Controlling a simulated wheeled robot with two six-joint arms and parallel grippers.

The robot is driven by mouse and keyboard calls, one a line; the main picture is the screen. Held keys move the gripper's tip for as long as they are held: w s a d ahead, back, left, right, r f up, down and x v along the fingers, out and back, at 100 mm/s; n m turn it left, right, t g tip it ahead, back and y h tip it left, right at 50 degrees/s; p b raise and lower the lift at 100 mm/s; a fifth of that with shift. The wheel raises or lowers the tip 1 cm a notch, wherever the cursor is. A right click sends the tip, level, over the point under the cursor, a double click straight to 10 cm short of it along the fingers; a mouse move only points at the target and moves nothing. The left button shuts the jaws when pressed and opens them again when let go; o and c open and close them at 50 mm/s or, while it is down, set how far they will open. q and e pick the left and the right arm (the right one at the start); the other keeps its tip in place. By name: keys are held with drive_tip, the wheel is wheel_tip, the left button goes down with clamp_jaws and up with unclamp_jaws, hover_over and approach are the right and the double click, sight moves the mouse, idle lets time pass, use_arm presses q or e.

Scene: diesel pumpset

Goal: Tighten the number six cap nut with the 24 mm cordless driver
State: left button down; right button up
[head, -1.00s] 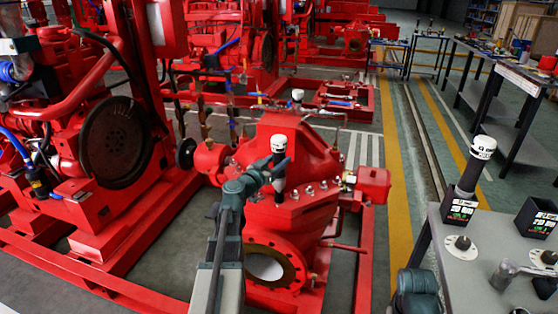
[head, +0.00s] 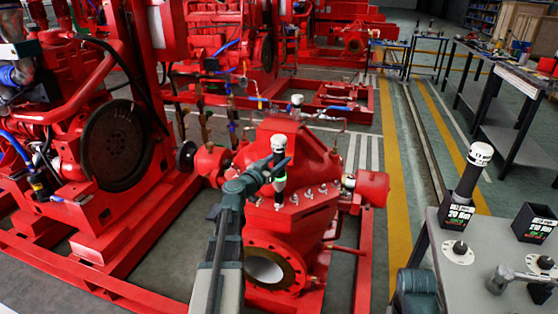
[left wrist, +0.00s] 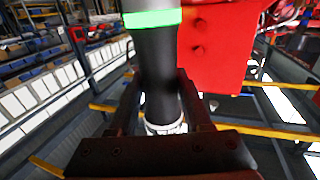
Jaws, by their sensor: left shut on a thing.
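My left gripper (head: 280,170) is shut on a black cordless driver (head: 279,145) with a white cap; the driver stands about upright over the red pump casing (head: 291,149). A green band glows on the driver below the fingers. In the left wrist view, the gripper (left wrist: 158,88) closes around the black body, and the green band on the driver (left wrist: 153,19) shows too. The driver's lower end is at the casing's flange, beside a row of silver cap nuts (head: 308,193). The nut under it is hidden, and I cannot read any number.
A second white-capped driver (head: 468,178) stands in a labelled holder on the grey table (head: 455,285) at right. A red engine (head: 70,130) stands left. A yellow-striped floor aisle (head: 398,150) is free.

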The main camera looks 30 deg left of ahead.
sight(275, 149)
use_arm(q)
drive_tip(key=shift+r+p, duration=2.3)
drive_tip(key=shift+r, duration=0.25)
